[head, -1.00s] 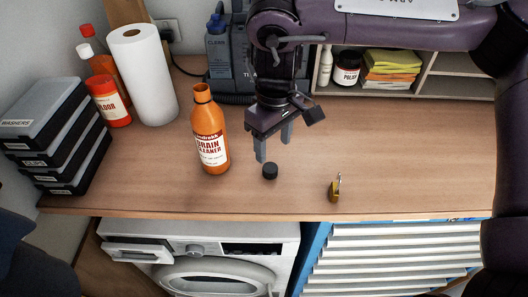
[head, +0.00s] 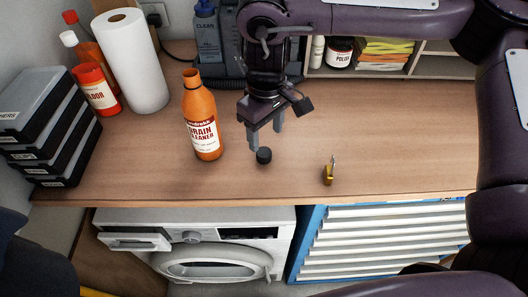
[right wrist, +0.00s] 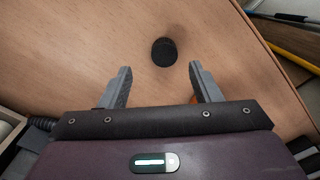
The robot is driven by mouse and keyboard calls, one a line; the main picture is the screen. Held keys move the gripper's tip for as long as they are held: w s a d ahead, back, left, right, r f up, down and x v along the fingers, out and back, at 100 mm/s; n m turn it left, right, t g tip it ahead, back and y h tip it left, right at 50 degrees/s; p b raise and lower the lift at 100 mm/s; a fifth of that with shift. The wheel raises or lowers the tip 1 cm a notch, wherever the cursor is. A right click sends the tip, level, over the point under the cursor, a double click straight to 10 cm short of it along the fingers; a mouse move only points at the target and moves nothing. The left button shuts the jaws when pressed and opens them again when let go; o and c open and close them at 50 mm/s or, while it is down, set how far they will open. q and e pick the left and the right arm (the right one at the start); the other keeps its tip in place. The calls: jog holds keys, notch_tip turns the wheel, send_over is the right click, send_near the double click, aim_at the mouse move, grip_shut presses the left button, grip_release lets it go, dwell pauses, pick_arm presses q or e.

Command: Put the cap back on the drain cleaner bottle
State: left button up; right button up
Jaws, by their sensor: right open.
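The orange drain cleaner bottle (head: 203,122) stands upright on the wooden worktop, its neck open and without a cap. The small black cap (head: 264,156) lies on the worktop to the right of the bottle. It also shows in the right wrist view (right wrist: 164,52), ahead of the fingers and roughly between their lines. My right gripper (head: 266,137) is open and empty, pointing down just behind the cap; its fingers also show in the right wrist view (right wrist: 160,84). My left gripper is not in view.
A brass padlock (head: 329,172) stands to the right of the cap. A paper towel roll (head: 131,62), a red FLOOR bottle (head: 96,90) and stacked black cases (head: 48,125) are at the left. The worktop's right side is clear.

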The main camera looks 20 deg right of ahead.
aim_at(264, 152)
jog(key=shift+s+a+f, duration=0.1)
jog(key=shift+f, duration=0.1)
jog(key=f, duration=0.2)
jog(key=f+p, duration=0.1)
jog(key=f, duration=0.1)
jog(key=shift+a+f, duration=0.2)
jog(key=shift+f, duration=0.2)
jog(key=c, duration=1)
jog(key=shift+c, duration=0.2)
notch_tip(264, 152, up, 20)
